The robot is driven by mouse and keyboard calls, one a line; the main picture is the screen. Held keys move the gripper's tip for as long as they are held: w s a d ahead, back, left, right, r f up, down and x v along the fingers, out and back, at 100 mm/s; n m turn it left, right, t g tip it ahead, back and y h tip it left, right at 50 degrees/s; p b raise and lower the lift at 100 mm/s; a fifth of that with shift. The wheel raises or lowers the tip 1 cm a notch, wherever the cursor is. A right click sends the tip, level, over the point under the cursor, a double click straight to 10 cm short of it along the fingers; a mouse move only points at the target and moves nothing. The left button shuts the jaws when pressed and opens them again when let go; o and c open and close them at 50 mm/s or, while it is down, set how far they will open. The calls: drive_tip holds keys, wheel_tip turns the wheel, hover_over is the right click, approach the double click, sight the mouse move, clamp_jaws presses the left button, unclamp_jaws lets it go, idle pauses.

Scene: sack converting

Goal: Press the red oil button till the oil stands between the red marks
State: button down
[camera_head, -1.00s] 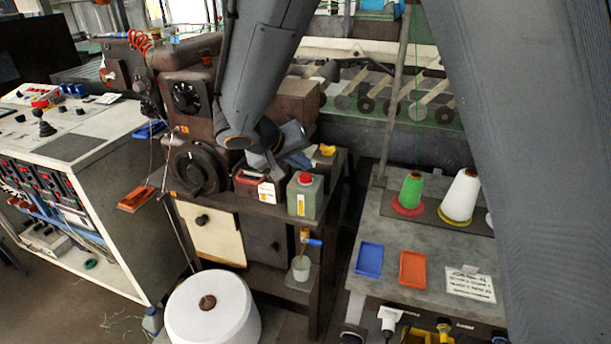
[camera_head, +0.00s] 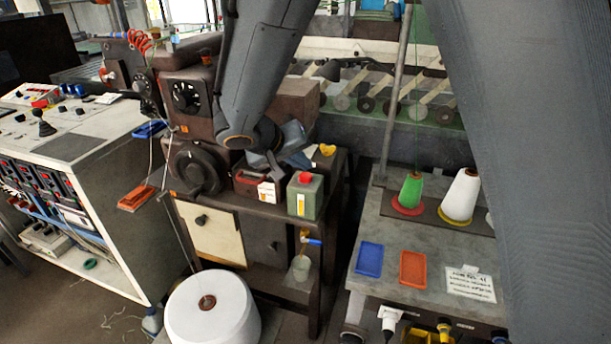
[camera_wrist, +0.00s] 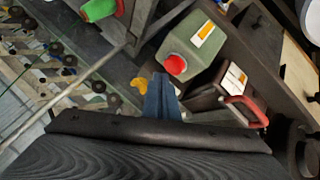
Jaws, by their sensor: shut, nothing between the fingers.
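My gripper (camera_head: 292,150) is over the shelf of the dark brown machine (camera_head: 240,88), behind the cans there. Its fingers are shut and empty in the wrist view (camera_wrist: 162,98), pointing down beside a yellow piece (camera_wrist: 140,87). I cannot make out a red oil button, an oil level or red marks in either view; the arm hides part of the machine. A green can (camera_head: 305,200) with a red cap stands on the shelf, close to the fingers. A dark red can (camera_head: 257,186) with a white label stands left of it.
A white thread roll (camera_head: 212,312) stands on the floor in front. A blue-handled tap and clear cup (camera_head: 300,268) are below the shelf. A grey table (camera_head: 390,285) with blue and orange trays and thread cones is at right. A control desk (camera_head: 110,150) is at left.

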sight(303, 177)
drive_tip(key=shift+f+b, duration=1.25)
drive_tip(key=shift+b, duration=0.4)
idle(1.0)
idle(0.4)
drive_tip(key=shift+r+p, duration=0.55)
drive_tip(key=shift+r, duration=0.7)
drive_tip(key=shift+r+p, duration=1.1)
drive_tip(key=shift+r, duration=1.45)
